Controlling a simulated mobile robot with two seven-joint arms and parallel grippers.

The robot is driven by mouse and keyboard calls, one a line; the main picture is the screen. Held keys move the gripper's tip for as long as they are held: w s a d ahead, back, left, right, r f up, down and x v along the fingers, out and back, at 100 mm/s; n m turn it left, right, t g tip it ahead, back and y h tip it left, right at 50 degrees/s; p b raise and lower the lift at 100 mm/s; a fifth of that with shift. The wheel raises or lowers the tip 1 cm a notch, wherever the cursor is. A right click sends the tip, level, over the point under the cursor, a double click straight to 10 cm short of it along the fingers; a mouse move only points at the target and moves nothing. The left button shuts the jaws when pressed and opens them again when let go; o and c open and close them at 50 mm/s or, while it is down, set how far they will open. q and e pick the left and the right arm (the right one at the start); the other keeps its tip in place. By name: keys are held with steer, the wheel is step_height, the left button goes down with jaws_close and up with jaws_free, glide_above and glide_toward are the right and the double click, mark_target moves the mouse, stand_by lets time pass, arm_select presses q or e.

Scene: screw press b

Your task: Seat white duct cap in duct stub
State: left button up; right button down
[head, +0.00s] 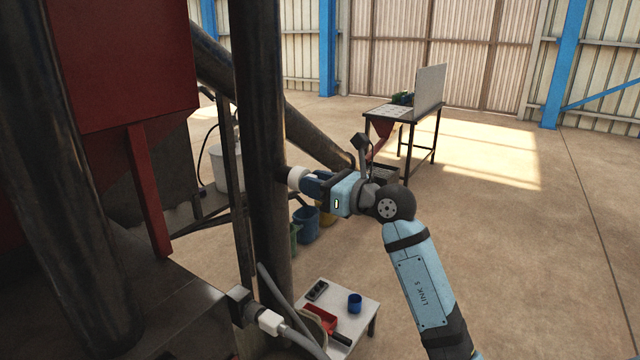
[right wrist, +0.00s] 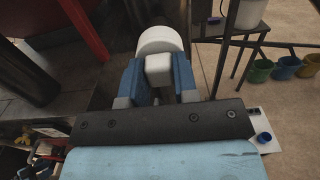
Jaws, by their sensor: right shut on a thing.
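The white duct cap (head: 298,178) is held by my right gripper (head: 311,183), which points left at the dark vertical duct. In the right wrist view the cap (right wrist: 160,42) has a round disc and a block-like grip, and the blue fingers (right wrist: 158,80) are shut on that grip. The dark duct stub (head: 281,174) sticks out of the duct just left of the cap. The cap is at the stub's mouth; I cannot tell how far in it sits. My left gripper is not in view.
The dark vertical duct (head: 262,110) stands close left of my gripper. A low white table (head: 362,312) holds a blue cup (head: 355,303) and a red tray (head: 320,320). Buckets (head: 306,224) stand behind the duct. Floor to the right is clear.

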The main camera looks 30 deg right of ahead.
steer(key=shift+w+a, duration=0.25)
steer(key=shift+w, duration=0.35)
stand_by(0.3)
steer(key=c, duration=0.8)
jaws_free()
steer(key=b+v, duration=0.2)
steer(key=v, duration=1.2)
steer(key=shift+a, duration=0.1)
